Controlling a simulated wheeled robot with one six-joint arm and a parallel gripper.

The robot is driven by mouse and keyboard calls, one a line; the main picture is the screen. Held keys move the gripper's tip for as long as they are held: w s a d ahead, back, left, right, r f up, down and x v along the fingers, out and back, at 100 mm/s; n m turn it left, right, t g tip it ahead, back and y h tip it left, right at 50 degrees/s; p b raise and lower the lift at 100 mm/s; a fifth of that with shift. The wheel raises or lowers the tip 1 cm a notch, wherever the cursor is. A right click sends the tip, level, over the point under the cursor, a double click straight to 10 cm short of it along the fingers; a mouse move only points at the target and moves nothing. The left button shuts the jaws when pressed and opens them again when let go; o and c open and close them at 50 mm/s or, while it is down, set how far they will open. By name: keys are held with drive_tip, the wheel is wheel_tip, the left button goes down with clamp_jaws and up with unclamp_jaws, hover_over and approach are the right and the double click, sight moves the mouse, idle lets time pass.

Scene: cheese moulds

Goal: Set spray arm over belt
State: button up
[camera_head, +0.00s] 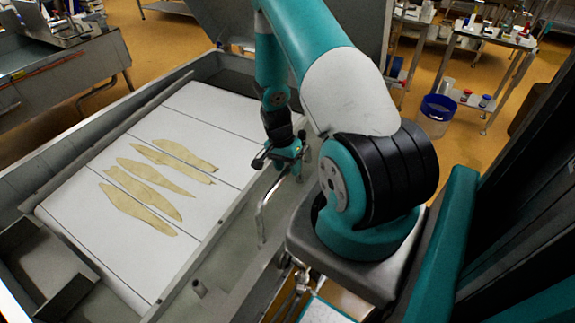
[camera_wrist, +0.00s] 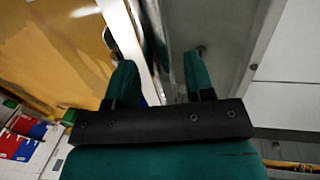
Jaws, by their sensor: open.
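The spray arm (camera_head: 262,209) is a thin bent metal tube beside the right edge of the white belt (camera_head: 205,134), not above it. Several flat yellowish pieces (camera_head: 145,190) lie on the belt. My gripper (camera_head: 275,163) is at the upper end of the tube, just right of the belt. In the wrist view my gripper (camera_wrist: 160,82) has its two green fingers apart, with a shiny metal strip, apparently the tube, between them. I cannot tell whether either finger touches it.
A grey metal trough wall (camera_head: 222,258) runs along the belt's right side. A blue bin (camera_head: 436,113) and a cart with bottles (camera_head: 490,70) stand at the back right. Another metal basin (camera_head: 60,80) stands at the back left. Open floor (camera_head: 150,40) lies between.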

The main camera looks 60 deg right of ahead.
drive_tip(key=shift+c, duration=0.3)
clamp_jaws()
drive_tip(key=shift+w, duration=0.1)
drive_tip(key=shift+w, duration=0.1)
drive_tip(key=w+a+n+h+b, duration=0.2)
drive_tip(key=w+a+n+b, duration=0.3)
drive_tip(key=w+n, duration=0.5)
drive_tip(key=w+a+n+t, duration=0.1)
drive_tip(key=w+a+n, duration=0.1)
drive_tip(key=a+n, duration=0.2)
drive_tip(key=w+a+n+t, duration=0.1)
drive_tip(key=a+n, duration=0.3)
drive_tip(key=a, duration=0.5)
drive_tip(key=shift+w+b, duration=0.35)
drive_tip(key=shift+w, duration=0.4)
drive_tip(key=shift+a, duration=0.1)
